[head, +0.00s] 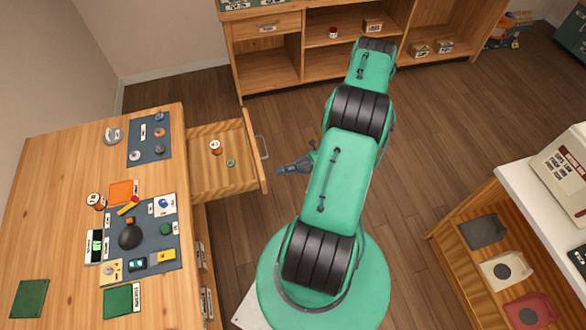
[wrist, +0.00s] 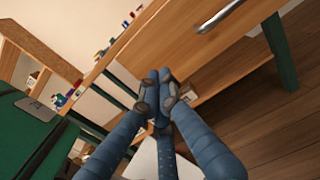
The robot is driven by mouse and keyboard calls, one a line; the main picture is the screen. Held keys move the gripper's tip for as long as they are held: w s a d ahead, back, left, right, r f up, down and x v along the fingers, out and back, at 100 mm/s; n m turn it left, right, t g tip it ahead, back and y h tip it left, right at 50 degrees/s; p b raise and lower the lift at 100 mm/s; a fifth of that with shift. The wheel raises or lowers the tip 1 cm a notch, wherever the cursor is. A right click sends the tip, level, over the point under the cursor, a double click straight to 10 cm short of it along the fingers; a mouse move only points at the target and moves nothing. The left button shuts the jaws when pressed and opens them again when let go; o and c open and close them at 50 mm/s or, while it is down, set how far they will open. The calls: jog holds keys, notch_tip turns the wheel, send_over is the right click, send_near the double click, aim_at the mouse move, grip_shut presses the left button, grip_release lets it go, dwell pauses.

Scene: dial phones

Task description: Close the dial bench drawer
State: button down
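The dial bench (head: 60,160) is a wooden bench at the left of the head view. Its drawer (head: 238,178) stands pulled out from the right side, with its wooden front and a metal handle (head: 262,148) facing my arm. In the wrist view the drawer front (wrist: 190,45) fills the upper middle, with the handle (wrist: 219,16) near the top edge. My gripper (head: 283,170) is just right of the drawer front, apart from it in the head view. In the wrist view its blue fingers (wrist: 162,88) come together at the tips with nothing visible between them.
A white and an orange-topped round item (head: 215,146) and a small green one (head: 231,163) lie in the drawer. Dial parts and mats cover the bench top. A wooden shelf unit (head: 265,65) stands behind; a white-topped counter (head: 520,205) stands right.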

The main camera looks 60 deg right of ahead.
aim_at(233, 182)
jog(key=shift+x, duration=2.4)
jog(key=shift+w+a, duration=0.1)
jog(key=x, duration=2.9)
jog(key=shift+w+a, duration=0.25)
jog(key=shift+d, duration=0.15)
jog(key=shift+p+v, duration=0.3)
jog(key=shift+v, duration=6.75)
